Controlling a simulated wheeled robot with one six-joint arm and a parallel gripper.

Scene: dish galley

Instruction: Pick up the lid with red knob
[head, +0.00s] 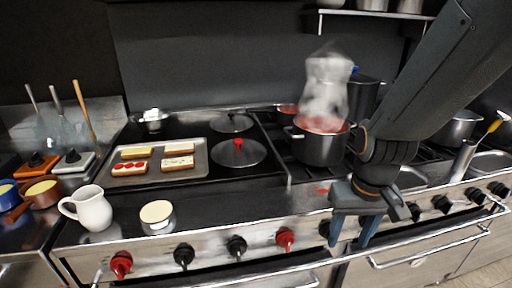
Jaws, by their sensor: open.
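The lid with red knob (252,154) is a round grey disc lying flat on the dark stovetop, right of the baking tray. Its red knob stands upright at its centre. My gripper (350,240) is open and empty, pointing down in front of the stove's front edge. It is to the right of the lid and nearer to me, clear of it. Nothing covers the lid.
A steaming pot (320,150) stands right of the lid. A baking tray (200,150) with several bread slices lies left of it. Another lid (232,123) lies behind.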

